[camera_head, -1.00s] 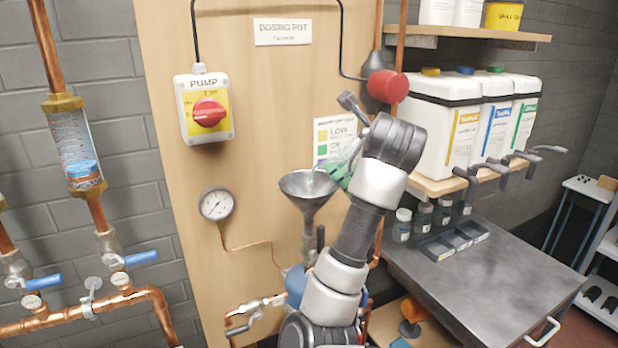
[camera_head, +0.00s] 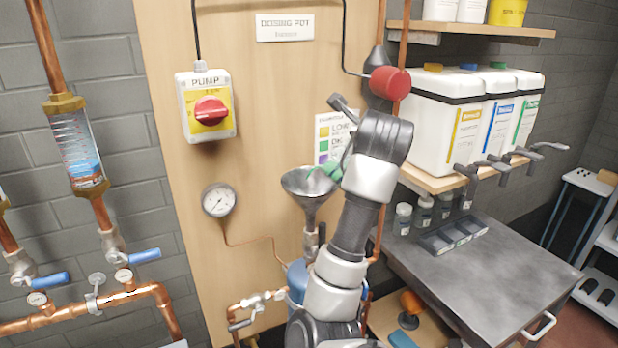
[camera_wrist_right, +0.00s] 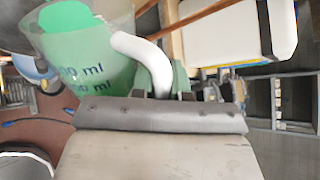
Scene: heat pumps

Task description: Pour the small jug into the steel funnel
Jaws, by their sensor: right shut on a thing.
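The steel funnel (camera_head: 311,190) is a grey cone standing upright at the front of the wooden panel, above a blue vessel. The small jug shows as a green patch (camera_head: 329,171) at the funnel's upper right rim, mostly hidden behind my right arm. In the right wrist view the jug (camera_wrist_right: 88,70) is clear with ml marks, green liquid inside and a white handle (camera_wrist_right: 150,60). My right gripper (camera_wrist_right: 165,88) is shut on that handle. I cannot tell whether liquid is falling into the funnel. My left gripper is not in view.
A red-knobbed pump switch (camera_head: 207,106) and a pressure gauge (camera_head: 218,201) are on the panel. White canisters (camera_head: 444,120) with taps stand on a shelf at right, above a grey bench (camera_head: 480,275). Copper pipes (camera_head: 110,298) with blue-handled valves are at left.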

